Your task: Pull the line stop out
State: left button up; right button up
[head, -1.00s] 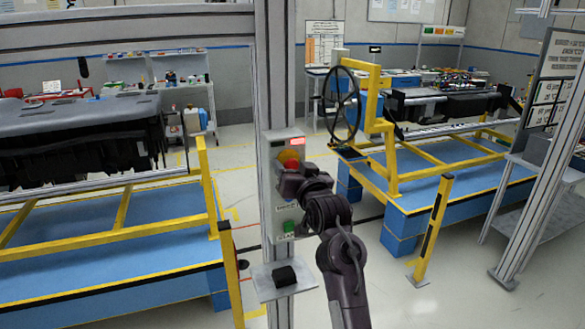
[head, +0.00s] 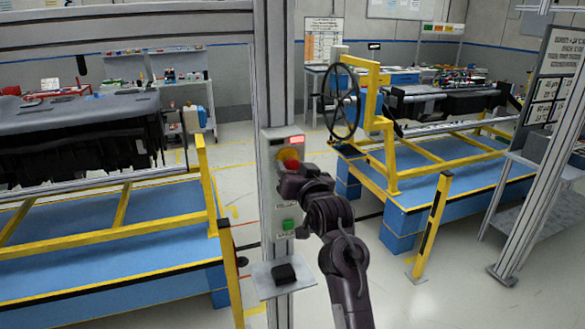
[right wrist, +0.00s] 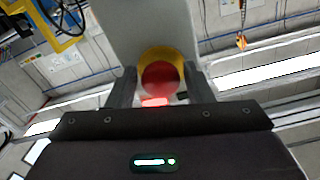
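The line stop is a red knob (head: 291,164) on a yellow surround, on the upper part of a grey control box (head: 280,200) fixed to a metal post. My right gripper (head: 292,178) is at the knob's front and lower side and partly hides it. In the right wrist view, the line stop (right wrist: 160,77) shows between the two fingers of my right gripper (right wrist: 160,86). The fingers stand apart, one on each side, with no clear contact. My left gripper is not in view.
A green button (head: 289,224) sits low on the box. A small shelf (head: 284,278) with a black item juts from the post below. Blue platforms with yellow frames stand left and right behind the post. A yellow-black bollard (head: 430,230) stands at right.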

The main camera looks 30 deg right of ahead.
jog(key=shift+o, duration=0.9)
jog(key=shift+s+r, duration=0.15)
jog(key=b+v, duration=0.2)
jog(key=v, duration=0.5)
jog(key=shift+s+a+b, duration=0.15)
jog(key=shift+s+b, duration=0.25)
